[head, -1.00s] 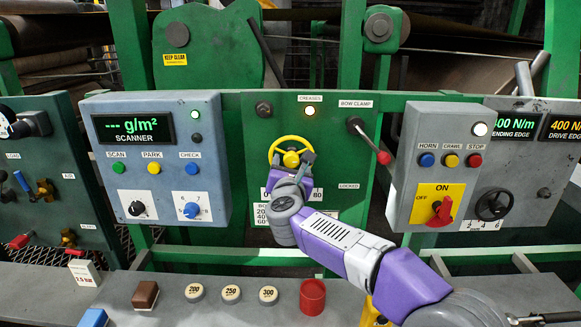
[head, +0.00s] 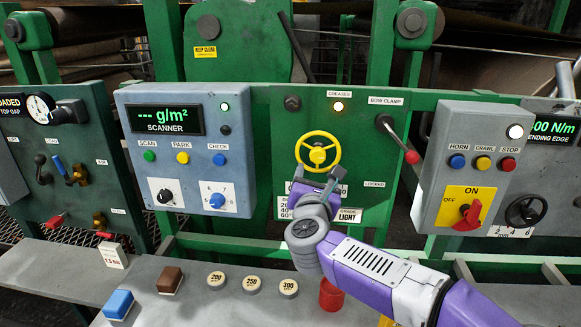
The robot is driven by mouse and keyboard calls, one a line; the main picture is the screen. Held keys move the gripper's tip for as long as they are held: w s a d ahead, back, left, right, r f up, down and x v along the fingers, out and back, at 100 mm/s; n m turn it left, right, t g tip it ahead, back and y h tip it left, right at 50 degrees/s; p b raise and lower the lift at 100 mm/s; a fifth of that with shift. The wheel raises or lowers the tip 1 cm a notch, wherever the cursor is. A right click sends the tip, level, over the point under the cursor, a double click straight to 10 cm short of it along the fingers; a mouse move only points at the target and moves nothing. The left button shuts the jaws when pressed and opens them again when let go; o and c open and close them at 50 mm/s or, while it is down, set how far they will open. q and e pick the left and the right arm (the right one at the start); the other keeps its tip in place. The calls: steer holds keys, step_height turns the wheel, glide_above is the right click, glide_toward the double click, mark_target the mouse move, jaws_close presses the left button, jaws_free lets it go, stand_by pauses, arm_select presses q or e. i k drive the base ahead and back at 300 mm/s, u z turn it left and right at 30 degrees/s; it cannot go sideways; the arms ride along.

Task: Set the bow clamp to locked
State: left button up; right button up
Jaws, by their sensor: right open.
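The bow clamp is a lever (head: 398,138) on the green panel (head: 290,135). Its dark pivot sits under the BOW CLAMP label, and its red knob (head: 412,157) points down and to the right. A LOCKED label (head: 374,184) is on the panel below the pivot, left of the knob. My right gripper (head: 326,172) is open in front of the panel, just below the yellow handwheel (head: 318,151), left of and below the lever and apart from it. Whether its fingers touch the wheel is unclear. My left gripper is out of view.
The grey HORN, CRAWL and STOP box (head: 465,170) stands close to the right of the red knob. The scanner box (head: 187,150) is on the left. A ledge below holds round weights (head: 251,285), a red cup (head: 331,294) and blocks (head: 118,304).

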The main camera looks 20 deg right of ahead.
mark_target(412, 157)
steer(key=k, duration=1)
